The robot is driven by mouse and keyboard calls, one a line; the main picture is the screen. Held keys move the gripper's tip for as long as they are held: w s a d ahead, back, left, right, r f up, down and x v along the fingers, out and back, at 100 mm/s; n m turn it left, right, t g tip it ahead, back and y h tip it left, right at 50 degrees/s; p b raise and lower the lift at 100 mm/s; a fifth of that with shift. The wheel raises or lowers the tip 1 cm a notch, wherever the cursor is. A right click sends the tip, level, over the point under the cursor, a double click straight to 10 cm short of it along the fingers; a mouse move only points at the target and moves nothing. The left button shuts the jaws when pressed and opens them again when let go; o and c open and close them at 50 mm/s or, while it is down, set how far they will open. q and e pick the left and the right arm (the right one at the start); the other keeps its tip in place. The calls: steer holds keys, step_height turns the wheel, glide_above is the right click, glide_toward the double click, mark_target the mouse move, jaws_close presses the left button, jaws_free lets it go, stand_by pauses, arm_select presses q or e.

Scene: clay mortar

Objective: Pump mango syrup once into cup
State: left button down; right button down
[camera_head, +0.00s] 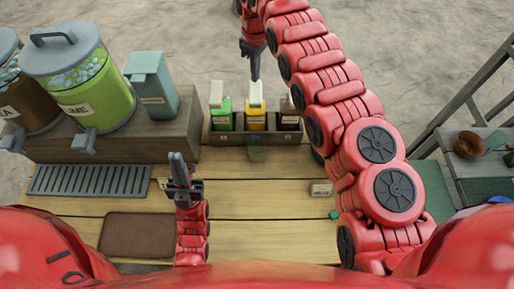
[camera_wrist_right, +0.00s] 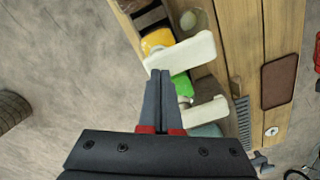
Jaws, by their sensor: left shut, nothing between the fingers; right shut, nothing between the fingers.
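The yellow syrup bottle (camera_head: 256,120), likely the mango one, stands in the middle of a dark rack with a white pump head (camera_head: 256,92). It also shows in the right wrist view (camera_wrist_right: 157,40). A translucent cup (camera_head: 257,154) stands on the counter in front of it. My right gripper (camera_head: 255,78) is shut and empty, pointing down, its tips right at the yellow bottle's pump head (camera_wrist_right: 185,55). I cannot tell whether they touch. My left gripper (camera_head: 178,160) is shut and empty above the counter, left of the cup.
Drink dispensers (camera_head: 85,85) stand at the left, behind a drip tray (camera_head: 90,181). A brown mat (camera_head: 138,235) lies at front left. The counter's front middle is clear.

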stand_by(0.5)
step_height(320, 180, up, 6)
steer(key=p, duration=0.3)
stand_by(0.6)
